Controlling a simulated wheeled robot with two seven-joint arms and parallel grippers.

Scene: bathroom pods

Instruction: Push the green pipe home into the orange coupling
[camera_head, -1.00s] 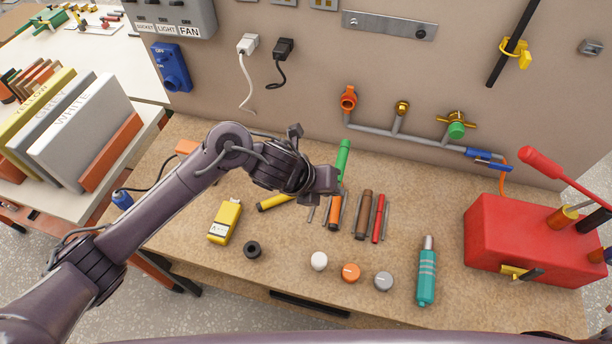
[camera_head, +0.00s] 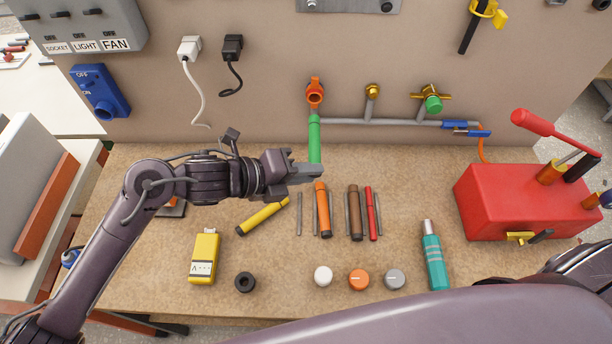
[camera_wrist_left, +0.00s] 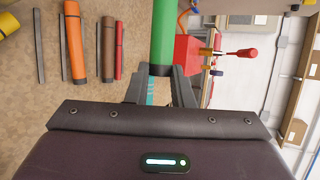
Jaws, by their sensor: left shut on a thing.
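The green pipe (camera_head: 314,140) stands roughly upright in the head view, in front of the back panel. My left gripper (camera_head: 308,171) is shut on its lower end. The orange coupling (camera_head: 315,93) is on the panel just above the pipe's top end. I cannot tell whether the top touches or enters the coupling. In the left wrist view the green pipe (camera_wrist_left: 163,32) runs up out of the frame from between my left fingers (camera_wrist_left: 161,78), and its far end is cut off. My right gripper is not in view.
A grey pipe (camera_head: 390,122) runs right from beside the coupling to a blue valve (camera_head: 466,130). Orange (camera_head: 322,205), brown (camera_head: 354,210) and red (camera_head: 371,210) rods lie on the bench below. A red box (camera_head: 520,205) stands at the right.

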